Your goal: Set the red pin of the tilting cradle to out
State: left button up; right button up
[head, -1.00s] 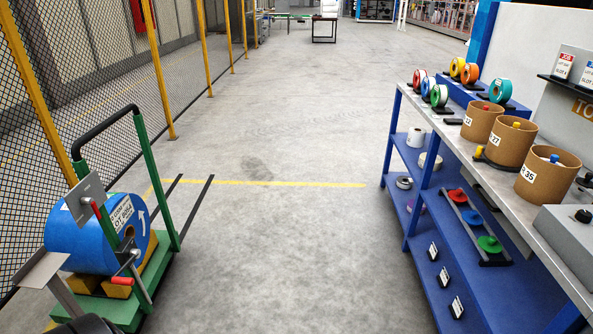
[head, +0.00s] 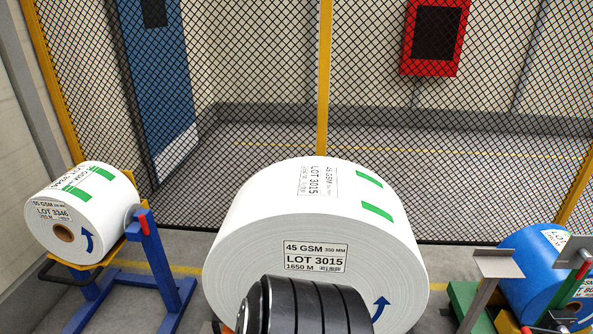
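A blue stand (head: 161,275) at the left carries a white roll labelled LOT 3346 (head: 88,205) on a yellow-orange support. A small red part (head: 143,222) shows at the top of the stand's post, beside the roll. At the right edge, a green cart (head: 465,300) carries a blue roll (head: 540,270) and has red-tipped parts (head: 583,270). I cannot tell for certain which is the tilting cradle, or how its pin is set. Neither of my grippers is in view.
A large white roll labelled LOT 3015 (head: 310,222) fills the centre, its lower front hidden. A wire mesh fence (head: 262,120) with yellow posts (head: 325,70) stands behind the rolls. A red box (head: 436,65) shows at the upper right.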

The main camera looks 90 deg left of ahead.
aim_at(142, 219)
jog(key=u, duration=2.85)
jog(key=i+j+u, duration=0.85)
jog(key=i, duration=0.1)
